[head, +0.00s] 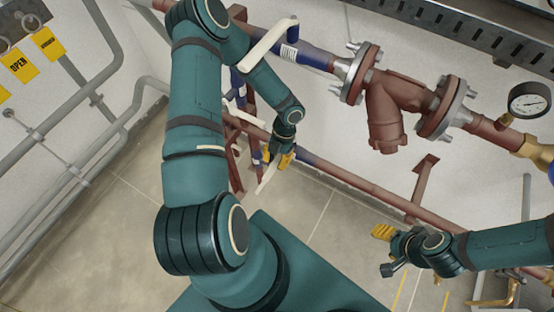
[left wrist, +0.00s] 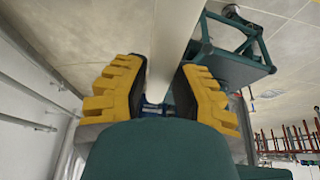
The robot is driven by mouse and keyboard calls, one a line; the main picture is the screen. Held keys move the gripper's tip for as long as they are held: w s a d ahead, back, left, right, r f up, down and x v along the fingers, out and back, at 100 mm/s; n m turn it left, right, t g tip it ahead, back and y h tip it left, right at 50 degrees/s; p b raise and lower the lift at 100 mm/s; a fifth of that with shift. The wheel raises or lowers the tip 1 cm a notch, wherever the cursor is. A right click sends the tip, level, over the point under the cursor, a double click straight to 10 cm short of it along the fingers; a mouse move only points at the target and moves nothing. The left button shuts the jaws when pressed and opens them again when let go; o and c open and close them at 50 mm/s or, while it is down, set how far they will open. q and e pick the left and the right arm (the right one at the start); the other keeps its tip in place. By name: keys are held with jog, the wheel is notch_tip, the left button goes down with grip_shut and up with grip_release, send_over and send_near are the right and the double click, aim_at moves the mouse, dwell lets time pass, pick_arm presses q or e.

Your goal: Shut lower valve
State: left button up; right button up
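My left gripper (head: 281,157), with yellow fingers, is low on the blue-and-red vertical piping in the head view. A cream lever, the lower valve's handle (head: 267,180), sticks out below it and slants down to the left. In the left wrist view the yellow fingers (left wrist: 163,88) stand on both sides of the cream handle (left wrist: 178,35), which fills the gap between them. A bit of blue valve body shows behind the fingers; the rest is hidden. My right gripper (head: 383,248) is at the lower right, away from the valve, and its finger gap is unclear.
Another cream lever (head: 268,43) sits on the upper blue pipe. A brown strainer (head: 388,110) and a pressure gauge (head: 529,101) are on the right. A red lower pipe (head: 350,184) runs along the wall. Grey pipes and yellow tags (head: 19,65) are at left. Floor (head: 305,215) near the left gripper is clear.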

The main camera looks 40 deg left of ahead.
aim_at(275, 161)
pick_arm(q)
jog(key=o, duration=0.3)
jog(key=shift+a, duration=0.15)
jog(key=shift+o, duration=0.2)
jog(key=shift+r, duration=0.1)
notch_tip(275, 161, up, 10)
jog(key=shift+s, duration=0.1)
dwell(0.4)
